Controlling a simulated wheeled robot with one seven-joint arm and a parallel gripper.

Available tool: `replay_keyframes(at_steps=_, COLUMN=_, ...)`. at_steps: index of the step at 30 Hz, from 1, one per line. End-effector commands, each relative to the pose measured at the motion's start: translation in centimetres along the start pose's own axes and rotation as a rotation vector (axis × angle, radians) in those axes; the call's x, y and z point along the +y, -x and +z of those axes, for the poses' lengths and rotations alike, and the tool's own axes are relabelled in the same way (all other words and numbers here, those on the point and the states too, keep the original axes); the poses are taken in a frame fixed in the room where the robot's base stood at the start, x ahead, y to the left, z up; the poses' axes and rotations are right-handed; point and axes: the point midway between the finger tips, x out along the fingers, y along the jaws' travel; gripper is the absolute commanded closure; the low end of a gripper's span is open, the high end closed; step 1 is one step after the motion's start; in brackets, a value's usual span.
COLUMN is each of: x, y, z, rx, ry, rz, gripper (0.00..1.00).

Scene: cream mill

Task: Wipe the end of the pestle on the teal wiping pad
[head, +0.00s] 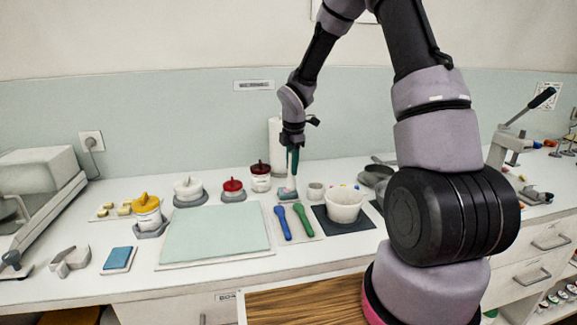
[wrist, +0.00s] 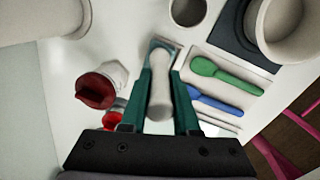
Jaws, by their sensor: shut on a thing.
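My gripper (head: 292,165) points down over the back of the counter, its dark green fingers shut on the white pestle (wrist: 160,88). In the wrist view the fingers (wrist: 160,76) hold the pestle from both sides, and its far end points down at the small teal wiping pad (wrist: 170,46). In the head view the pad (head: 287,195) lies just below the pestle (head: 291,182). The pestle's lower end is at or just over the pad; I cannot tell whether they touch. The pestle covers part of the pad in the wrist view.
A white mortar (head: 343,207) stands on a dark mat to the right. A green spatula (head: 303,220) and a blue spatula (head: 282,222) lie in front. Red-lidded jars (head: 233,190) (head: 260,178) stand left, near a white roll (head: 275,150). A pale green mat (head: 215,233) lies front left.

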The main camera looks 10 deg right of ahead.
Motion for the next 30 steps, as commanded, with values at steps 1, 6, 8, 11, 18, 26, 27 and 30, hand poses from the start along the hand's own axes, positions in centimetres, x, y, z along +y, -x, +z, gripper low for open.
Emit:
replay_keyframes(at_steps=1, x=0.0, y=0.0, z=0.0, rx=0.000, ry=0.000, rz=0.000, gripper=1.00)
replay_keyframes(at_steps=6, x=0.0, y=0.0, z=0.0, rx=0.000, ry=0.000, rz=0.000, gripper=1.00)
replay_keyframes(at_steps=8, x=0.0, y=0.1, z=0.1, rx=-0.001, ry=-0.001, rz=0.001, gripper=1.00)
replay_keyframes(at_steps=11, x=0.1, y=0.7, z=0.1, rx=-0.001, ry=-0.002, rz=0.002, gripper=1.00)
replay_keyframes(at_steps=18, x=0.4, y=2.4, z=0.1, rx=0.000, ry=-0.002, rz=0.002, gripper=1.00)
replay_keyframes(at_steps=26, x=0.7, y=4.2, z=0.2, rx=-0.001, ry=-0.002, rz=0.003, gripper=1.00)
replay_keyframes(at_steps=27, x=0.7, y=4.5, z=0.3, rx=-0.001, ry=-0.002, rz=0.002, gripper=1.00)
replay_keyframes(at_steps=30, x=0.8, y=5.2, z=0.3, rx=-0.001, ry=-0.002, rz=0.003, gripper=1.00)
